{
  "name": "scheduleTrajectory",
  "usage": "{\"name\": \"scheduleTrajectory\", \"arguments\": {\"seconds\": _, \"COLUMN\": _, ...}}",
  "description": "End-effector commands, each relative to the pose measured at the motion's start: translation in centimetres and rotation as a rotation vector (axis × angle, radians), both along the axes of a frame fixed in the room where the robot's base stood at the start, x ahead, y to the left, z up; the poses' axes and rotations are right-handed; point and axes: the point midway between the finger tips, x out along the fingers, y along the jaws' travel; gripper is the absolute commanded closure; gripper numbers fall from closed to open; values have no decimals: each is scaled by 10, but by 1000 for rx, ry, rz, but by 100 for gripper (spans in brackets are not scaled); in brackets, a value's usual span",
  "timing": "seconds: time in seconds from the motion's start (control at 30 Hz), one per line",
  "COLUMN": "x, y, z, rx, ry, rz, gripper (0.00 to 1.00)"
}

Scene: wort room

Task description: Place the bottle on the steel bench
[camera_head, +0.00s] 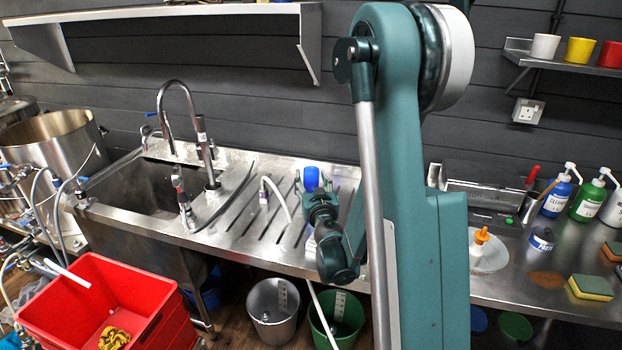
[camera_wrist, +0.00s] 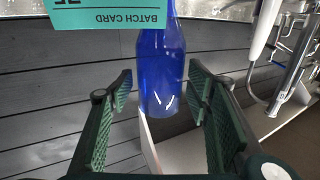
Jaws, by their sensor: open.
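In the wrist view a blue bottle (camera_wrist: 160,60) shows between the two green-padded fingers of my gripper (camera_wrist: 160,85). The gripper is open, with gaps beside both sides of the bottle. The bottle's wide end points down in this picture and it narrows towards the top, where a teal batch card hides part of it. In the head view a blue shape (camera_head: 311,178), seemingly the bottle, shows just behind my wrist near the slotted drainer. The steel bench top (camera_head: 490,275) lies right of my arm, which hides part of the worktop.
The batch card (camera_wrist: 95,15) crosses the wrist view's top. A sink (camera_head: 145,185) with a tall tap (camera_head: 170,100) is at left. A red crate (camera_head: 150,300) and buckets (camera_head: 272,310) stand below.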

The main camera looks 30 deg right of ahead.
Motion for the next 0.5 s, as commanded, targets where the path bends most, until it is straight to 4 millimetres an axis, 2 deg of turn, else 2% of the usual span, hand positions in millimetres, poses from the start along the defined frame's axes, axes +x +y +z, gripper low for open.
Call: {"name": "scheduleTrajectory", "arguments": {"seconds": 0.5, "x": -69, "y": 24, "z": -1, "rx": 0, "ry": 0, "rz": 1, "gripper": 51}}
